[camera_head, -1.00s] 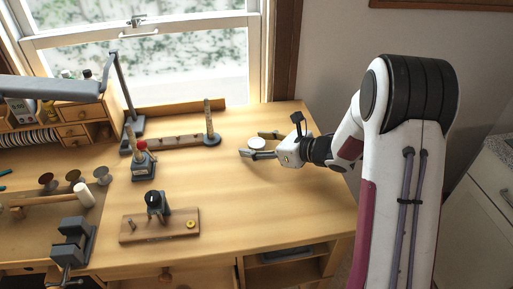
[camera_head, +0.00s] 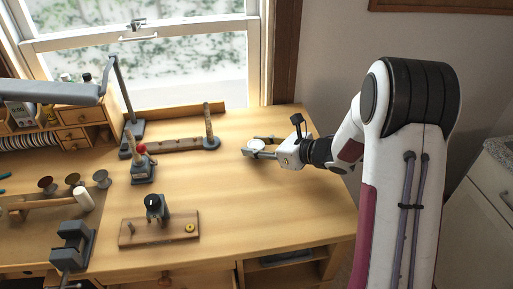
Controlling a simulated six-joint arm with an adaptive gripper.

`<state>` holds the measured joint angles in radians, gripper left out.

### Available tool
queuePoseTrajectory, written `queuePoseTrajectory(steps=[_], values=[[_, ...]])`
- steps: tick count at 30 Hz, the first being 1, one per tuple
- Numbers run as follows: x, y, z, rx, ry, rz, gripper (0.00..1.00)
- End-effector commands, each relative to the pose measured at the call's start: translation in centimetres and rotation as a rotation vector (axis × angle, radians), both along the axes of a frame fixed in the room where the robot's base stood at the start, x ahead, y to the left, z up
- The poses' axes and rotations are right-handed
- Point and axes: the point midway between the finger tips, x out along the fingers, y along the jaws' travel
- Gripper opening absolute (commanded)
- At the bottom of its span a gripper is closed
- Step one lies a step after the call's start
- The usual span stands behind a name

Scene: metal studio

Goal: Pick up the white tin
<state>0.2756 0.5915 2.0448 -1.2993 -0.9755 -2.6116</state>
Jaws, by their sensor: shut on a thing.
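The white tin (camera_head: 256,144) is a small round white thing on the wooden desk, towards its back right. My gripper (camera_head: 257,147) comes in from the right, low over the desk. Its two fingers are on either side of the tin, shut on it. The fingers hide part of the tin's side. I cannot tell whether the tin is touching the desk or slightly off it.
A grey and wooden post (camera_head: 208,130) stands left of the tin. A small red-topped tool (camera_head: 143,165) and a board with a black-topped fixture (camera_head: 158,225) are further left and nearer. The desk's right side (camera_head: 290,205) is clear.

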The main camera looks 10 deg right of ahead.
Motion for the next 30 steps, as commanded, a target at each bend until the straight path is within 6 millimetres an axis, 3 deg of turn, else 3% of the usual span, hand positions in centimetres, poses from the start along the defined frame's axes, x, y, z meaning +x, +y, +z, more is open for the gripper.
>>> queuePoseTrajectory(steps=[21,30], values=[[0.0,0.0,8.1,-0.001,-0.004,0.0,0.14],[0.0,0.0,9.5,0.0,-0.002,-0.001,0.14]])
